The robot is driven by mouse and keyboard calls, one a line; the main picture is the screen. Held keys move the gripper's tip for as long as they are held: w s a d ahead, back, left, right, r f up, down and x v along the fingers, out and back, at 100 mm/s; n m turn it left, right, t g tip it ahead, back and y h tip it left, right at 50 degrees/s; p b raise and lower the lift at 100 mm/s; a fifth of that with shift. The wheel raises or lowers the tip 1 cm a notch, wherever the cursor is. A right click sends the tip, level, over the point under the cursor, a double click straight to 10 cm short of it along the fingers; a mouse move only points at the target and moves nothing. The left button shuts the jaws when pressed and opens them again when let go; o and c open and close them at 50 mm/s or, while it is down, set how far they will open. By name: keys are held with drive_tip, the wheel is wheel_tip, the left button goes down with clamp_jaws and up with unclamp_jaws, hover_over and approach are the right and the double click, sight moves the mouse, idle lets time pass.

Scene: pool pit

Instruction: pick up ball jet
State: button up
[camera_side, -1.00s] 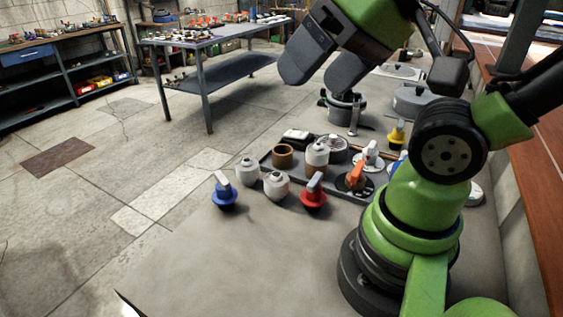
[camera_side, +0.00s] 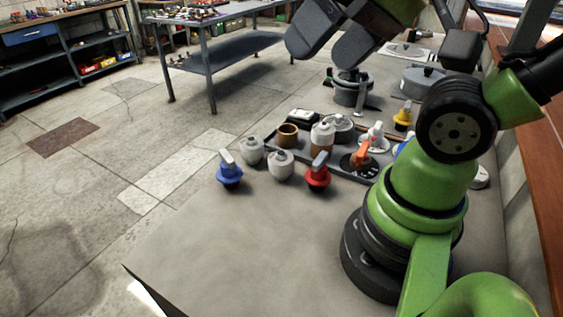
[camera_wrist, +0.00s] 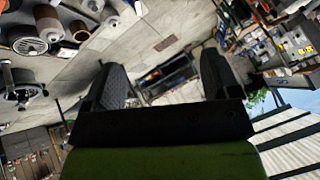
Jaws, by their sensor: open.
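Rounded off-white fittings with short necks, which look like ball jets, stand on the grey slab in the side view. One is at the left (camera_side: 251,151) and another nearer the front (camera_side: 281,166). A similar white one (camera_side: 322,135) sits upright at the tray, on or behind a brown ring. I cannot tell which is the named one. My gripper (camera_side: 322,54) is high above and behind them, with its two dark fingers apart and nothing between them. In the wrist view the open gripper (camera_wrist: 163,65) points out across the room, with parts at the upper left.
Beside the fittings stand a blue-based valve (camera_side: 229,171) and a red-based valve (camera_side: 318,173). A dark tray (camera_side: 338,172) holds a brown cup (camera_side: 287,135) and an orange-handled valve (camera_side: 361,156). A grey pot (camera_side: 352,92) stands behind. The slab's front is clear.

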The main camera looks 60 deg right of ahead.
idle(0.3)
drive_tip(key=shift+o, duration=0.6)
